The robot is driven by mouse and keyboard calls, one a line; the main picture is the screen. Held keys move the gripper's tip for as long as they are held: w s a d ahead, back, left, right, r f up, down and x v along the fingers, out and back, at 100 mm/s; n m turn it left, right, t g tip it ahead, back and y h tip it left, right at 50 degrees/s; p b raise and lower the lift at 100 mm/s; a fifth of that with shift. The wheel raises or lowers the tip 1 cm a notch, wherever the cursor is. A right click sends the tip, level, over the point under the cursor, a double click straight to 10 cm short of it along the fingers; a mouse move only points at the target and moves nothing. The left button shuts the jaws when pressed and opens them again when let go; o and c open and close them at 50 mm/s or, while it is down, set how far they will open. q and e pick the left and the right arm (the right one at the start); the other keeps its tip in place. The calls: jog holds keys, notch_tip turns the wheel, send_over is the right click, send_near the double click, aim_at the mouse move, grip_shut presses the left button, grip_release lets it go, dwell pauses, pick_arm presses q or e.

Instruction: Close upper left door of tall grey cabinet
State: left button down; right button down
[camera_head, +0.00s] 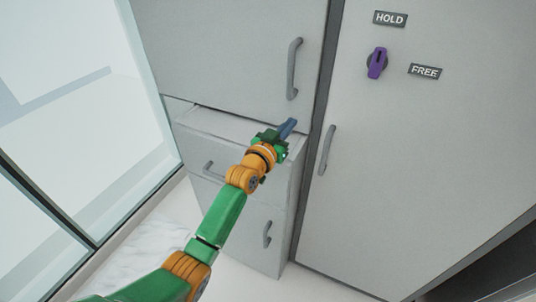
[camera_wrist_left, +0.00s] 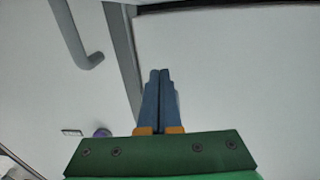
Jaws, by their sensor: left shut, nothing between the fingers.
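The upper left door (camera_head: 225,50) of the tall grey cabinet is a light grey panel with a curved grey vertical handle (camera_head: 294,68) near its right edge. It looks nearly flush with the cabinet front; whether it is fully closed I cannot tell. My left gripper (camera_head: 289,127) is shut and empty, just below the door's lower right corner and below the handle. In the left wrist view its blue fingers (camera_wrist_left: 159,98) are together in front of a pale panel, with a grey handle (camera_wrist_left: 82,40) at upper left. My right gripper is not in view.
Below the door are a drawer and lower door with handles (camera_head: 267,234). To the right is a tall door (camera_head: 430,160) with its own handle (camera_head: 326,150), a purple knob (camera_head: 377,63) and HOLD and FREE labels. Glass panels (camera_head: 80,110) stand at left.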

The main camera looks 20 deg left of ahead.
pick_arm(q)
jog(key=shift+d+v, duration=0.25)
jog(key=shift+v, duration=0.9)
jog(key=shift+s+f, duration=0.1)
jog(key=shift+s, duration=0.3)
jog(key=v, duration=0.7)
jog(key=f+g, duration=0.1)
jog(key=f, duration=0.3)
jog(key=f+g, duration=0.1)
jog(key=f, duration=0.4)
jog(key=f+g+y, duration=0.1)
jog(key=f, duration=0.4)
jog(key=shift+s+a+n+b, duration=0.2)
jog(key=shift+s+n+b, duration=0.1)
jog(key=shift+s+b, duration=0.1)
jog(key=s+a+f+g+y, duration=0.1)
jog(key=s+f+g, duration=0.3)
jog(key=s+f, duration=0.8)
jog(key=s+a+f+g+y, duration=0.15)
jog(key=s+f+g, duration=0.5)
jog(key=f, duration=0.95)
jog(key=s+a+f+g, duration=0.1)
jog(key=s+f, duration=0.2)
jog(key=s, duration=0.8)
jog(key=s+a+f+g, duration=0.1)
jog(key=s+f, duration=0.3)
jog(key=s, duration=0.7)
jog(key=shift+s+g, duration=0.35)
jog(key=shift+g, duration=0.2)
jog(key=shift+f, duration=0.1)
